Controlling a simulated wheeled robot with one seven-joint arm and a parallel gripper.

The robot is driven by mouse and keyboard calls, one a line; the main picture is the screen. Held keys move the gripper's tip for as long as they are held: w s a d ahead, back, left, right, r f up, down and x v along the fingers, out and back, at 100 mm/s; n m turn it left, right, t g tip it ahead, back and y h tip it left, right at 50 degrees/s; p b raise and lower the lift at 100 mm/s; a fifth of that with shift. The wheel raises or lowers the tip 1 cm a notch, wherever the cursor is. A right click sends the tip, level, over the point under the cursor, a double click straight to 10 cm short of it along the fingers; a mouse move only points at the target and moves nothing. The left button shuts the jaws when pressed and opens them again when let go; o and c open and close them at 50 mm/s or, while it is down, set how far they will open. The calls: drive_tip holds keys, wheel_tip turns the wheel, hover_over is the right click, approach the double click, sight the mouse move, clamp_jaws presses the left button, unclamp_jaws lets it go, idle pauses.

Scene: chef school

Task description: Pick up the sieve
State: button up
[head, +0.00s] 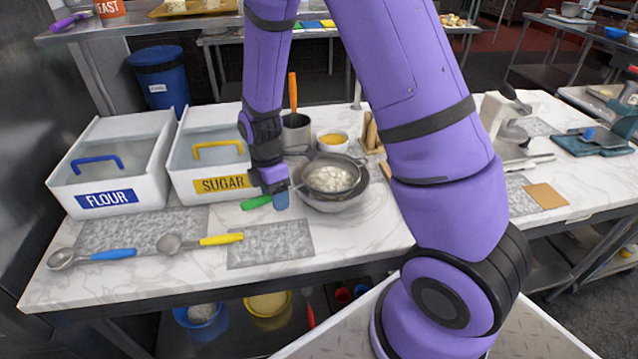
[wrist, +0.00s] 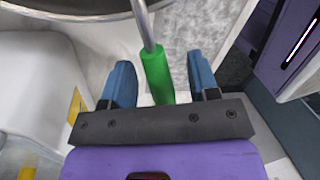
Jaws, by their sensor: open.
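The sieve (head: 331,177) has a round mesh basket with white contents in or under it and rests over a metal bowl (head: 343,205) on the marble counter. Its green handle (head: 257,202) points left, and it also shows in the wrist view (wrist: 157,76). My gripper (head: 281,197) is at the handle; in the wrist view (wrist: 155,82) its two blue fingers are open, with the green handle between them. A gap shows on each side of the handle. The far finger is partly hidden in the head view.
White flour (head: 105,165) and sugar (head: 210,152) bins stand left of my gripper. A blue scoop (head: 95,256) and a yellow scoop (head: 205,241) lie at the front left. A metal pot (head: 296,134) and a yellow-filled bowl (head: 333,141) stand behind the sieve.

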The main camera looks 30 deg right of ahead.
clamp_jaws()
drive_tip(key=shift+r, duration=0.1)
